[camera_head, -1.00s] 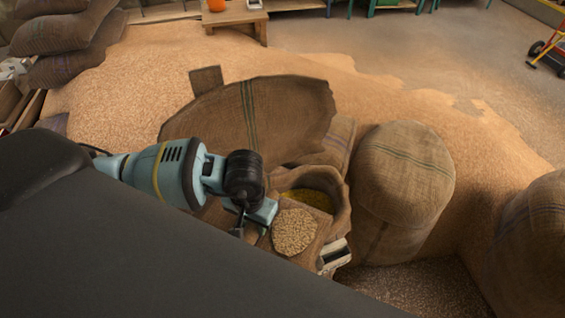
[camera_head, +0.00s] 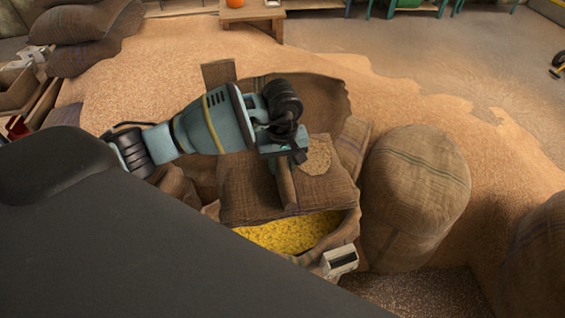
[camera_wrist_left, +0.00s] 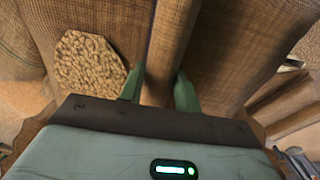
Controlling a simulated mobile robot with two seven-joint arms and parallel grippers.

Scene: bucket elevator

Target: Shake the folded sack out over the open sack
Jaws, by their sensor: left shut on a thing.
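The folded brown sack (camera_head: 245,190) hangs from my left gripper (camera_head: 286,168). My left gripper is shut on a ridge of its cloth, which also shows between the fingers in the left wrist view (camera_wrist_left: 160,85). A pale grainy patch (camera_head: 316,157) shows on the folded sack, right of the fingers. It also shows in the left wrist view (camera_wrist_left: 90,65). The open sack (camera_head: 352,222) stands just below in the head view, with yellow grain (camera_head: 292,236) in its mouth. The folded sack overlaps its far part, hiding that rim. My right gripper is out of view.
A full closed sack (camera_head: 415,190) stands close on the right, another (camera_head: 540,250) at the right edge. A small white box (camera_head: 340,262) is at the open sack's near side. Stacked sacks (camera_head: 85,35) lie at the back left. Loose grain (camera_head: 170,80) covers the floor.

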